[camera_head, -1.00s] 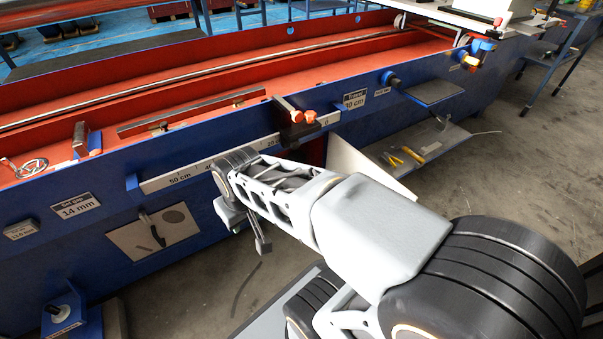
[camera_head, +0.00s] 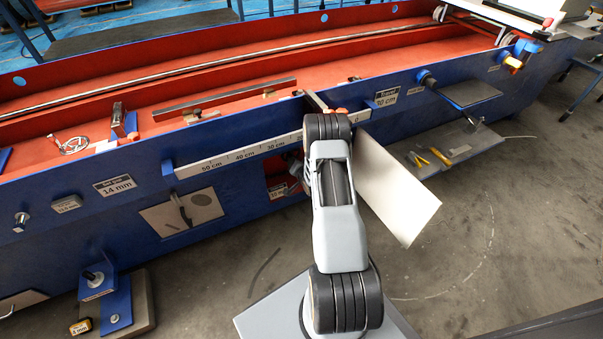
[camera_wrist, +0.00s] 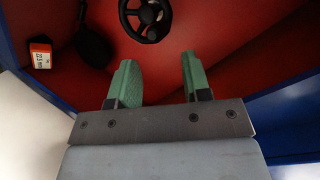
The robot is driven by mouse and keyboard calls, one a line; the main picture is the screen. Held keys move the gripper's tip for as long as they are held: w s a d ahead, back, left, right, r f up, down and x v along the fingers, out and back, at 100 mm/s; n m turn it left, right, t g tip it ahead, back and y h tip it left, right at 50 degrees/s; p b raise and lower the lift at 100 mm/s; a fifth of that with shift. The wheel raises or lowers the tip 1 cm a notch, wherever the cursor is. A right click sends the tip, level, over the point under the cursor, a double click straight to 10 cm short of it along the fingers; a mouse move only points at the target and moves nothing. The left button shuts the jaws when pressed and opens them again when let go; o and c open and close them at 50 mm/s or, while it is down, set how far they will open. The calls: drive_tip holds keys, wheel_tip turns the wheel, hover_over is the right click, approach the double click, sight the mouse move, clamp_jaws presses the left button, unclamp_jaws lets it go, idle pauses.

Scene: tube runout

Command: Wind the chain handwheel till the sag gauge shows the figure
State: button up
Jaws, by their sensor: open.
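A black spoked handwheel (camera_wrist: 146,14) shows at the top middle of the wrist view, inside a red recess. My gripper (camera_wrist: 156,78) has its two green-padded fingers apart and empty; they point towards the wheel but are clear of it. A small red and white plate (camera_wrist: 40,54) with dark figures is at the left of the recess; its figures are too small to read, and I cannot tell if it is the sag gauge. In the head view my arm hides the gripper and the wheel.
A pale open door panel (camera_head: 396,190) stands out just right of my arm. The blue machine side (camera_head: 240,205) bears a ruler (camera_head: 240,155), a "14 mm" plate (camera_head: 115,186) and a "Travel" plate (camera_head: 387,96). A shelf with yellow tools (camera_head: 440,157) is at the right.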

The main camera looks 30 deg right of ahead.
wheel_tip(320, 180, down, 4)
drive_tip(key=s+m+t, duration=0.2)
drive_tip(key=m+t, duration=0.1)
drive_tip(key=t, duration=0.1)
drive_tip(key=w+b, duration=0.1)
drive_tip(key=w, duration=0.2)
drive_tip(key=w+d+b, duration=0.1)
drive_tip(key=w+b, duration=0.1)
drive_tip(key=w, duration=0.1)
drive_tip(key=w+d+b, duration=0.1)
drive_tip(key=w, duration=0.2)
drive_tip(key=shift+b, duration=0.3)
drive_tip(key=shift+r, duration=0.15)
drive_tip(key=c, duration=0.7)
drive_tip(key=shift+c, duration=0.2)
